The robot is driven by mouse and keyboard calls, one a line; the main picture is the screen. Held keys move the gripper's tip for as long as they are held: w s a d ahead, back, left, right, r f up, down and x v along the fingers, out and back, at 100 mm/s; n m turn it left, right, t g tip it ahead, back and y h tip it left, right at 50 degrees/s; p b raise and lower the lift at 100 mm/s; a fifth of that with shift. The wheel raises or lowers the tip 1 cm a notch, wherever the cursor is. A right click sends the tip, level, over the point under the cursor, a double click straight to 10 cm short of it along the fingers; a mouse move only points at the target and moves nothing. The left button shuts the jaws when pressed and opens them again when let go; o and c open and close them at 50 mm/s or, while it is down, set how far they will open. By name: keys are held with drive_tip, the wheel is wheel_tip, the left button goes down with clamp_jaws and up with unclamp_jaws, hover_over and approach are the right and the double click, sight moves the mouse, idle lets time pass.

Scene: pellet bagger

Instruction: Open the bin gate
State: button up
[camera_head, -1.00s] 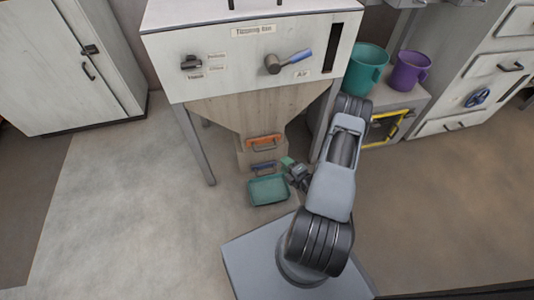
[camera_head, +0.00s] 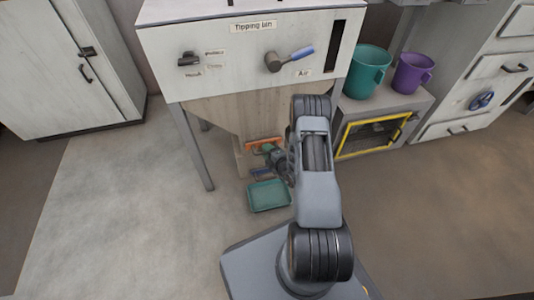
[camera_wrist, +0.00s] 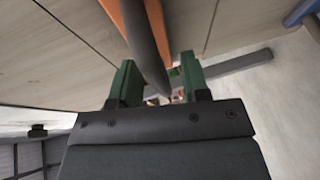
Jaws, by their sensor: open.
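The tipping bin (camera_head: 245,50) stands at the back, its wooden hopper (camera_head: 215,112) narrowing downward. On the hopper's outlet are an orange plate (camera_head: 256,141) with a handle and, below it, a blue one (camera_head: 262,173). Which of them is the bin gate is not marked. My gripper (camera_head: 270,150) is in front of the orange plate. In the wrist view, my open green fingers (camera_wrist: 158,78) stand on either side of the dark bar handle (camera_wrist: 146,48), with the orange plate (camera_wrist: 130,20) behind it. Contact with the bar cannot be told.
A green tray (camera_head: 268,196) lies on the floor below the outlet. A lever with a blue grip (camera_head: 300,53) and a knob (camera_head: 188,59) are on the bin's front. Teal (camera_head: 368,70) and purple (camera_head: 413,72) buckets stand at right. Floor at left is clear.

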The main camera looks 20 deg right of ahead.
drive_tip(key=shift+w, duration=0.1)
clamp_jaws()
idle(0.4)
